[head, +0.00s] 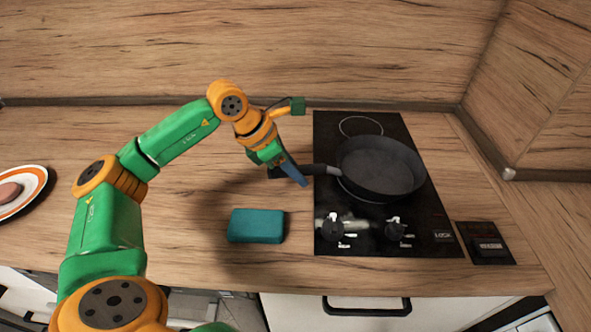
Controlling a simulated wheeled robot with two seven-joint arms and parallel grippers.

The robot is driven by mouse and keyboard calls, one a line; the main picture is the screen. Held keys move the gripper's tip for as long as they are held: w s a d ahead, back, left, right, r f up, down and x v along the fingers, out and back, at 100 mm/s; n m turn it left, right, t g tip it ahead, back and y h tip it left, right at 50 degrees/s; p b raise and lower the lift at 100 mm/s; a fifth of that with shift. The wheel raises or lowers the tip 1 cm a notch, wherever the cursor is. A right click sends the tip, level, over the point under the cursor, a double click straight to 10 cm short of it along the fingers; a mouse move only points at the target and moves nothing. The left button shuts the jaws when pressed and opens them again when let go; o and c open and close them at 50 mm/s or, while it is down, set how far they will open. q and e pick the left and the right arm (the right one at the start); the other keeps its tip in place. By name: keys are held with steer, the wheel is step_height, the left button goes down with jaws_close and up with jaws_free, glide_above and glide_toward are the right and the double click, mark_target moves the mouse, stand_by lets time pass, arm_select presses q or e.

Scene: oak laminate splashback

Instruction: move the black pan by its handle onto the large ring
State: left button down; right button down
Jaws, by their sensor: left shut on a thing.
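The black pan (380,168) is over the right part of the black hob (420,222), with its handle (322,169) pointing left. My left gripper (292,173) is shut on the handle near its end. One ring (360,126) shows as a thin circle behind the pan, at the back left of the hob. Part of another ring (345,187) shows under the pan's left front edge; the pan hides the rest of it. I cannot tell whether the pan touches the hob. My right gripper is not in view.
A teal block (256,226) lies on the counter left of the hob. Knobs (334,227) stand at the hob's front. A plate (36,177) with food is at the far left. A dark panel (486,243) lies right of the hob. Walls stand behind and right.

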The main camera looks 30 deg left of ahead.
arm_select(q)
steer(key=shift+w+d, duration=0.1)
steer(key=shift+d, duration=0.05)
steer(key=shift+f+b, duration=0.5)
steer(key=shift+f, duration=0.15)
stand_by(0.6)
steer(key=c, duration=0.5)
jaws_free()
steer(key=shift+s+a+f+b, duration=0.15)
steer(key=shift+s+a+b, duration=0.1)
steer(key=shift+s+b, duration=0.05)
steer(key=shift+s+a+b, duration=0.95)
steer(key=shift+s+b, duration=0.15)
steer(key=shift+s, duration=0.1)
steer(key=shift+s+a+b, duration=0.9)
steer(key=shift+s+b, duration=0.15)
steer(key=shift+s, duration=0.15)
steer(key=shift+r, duration=0.2)
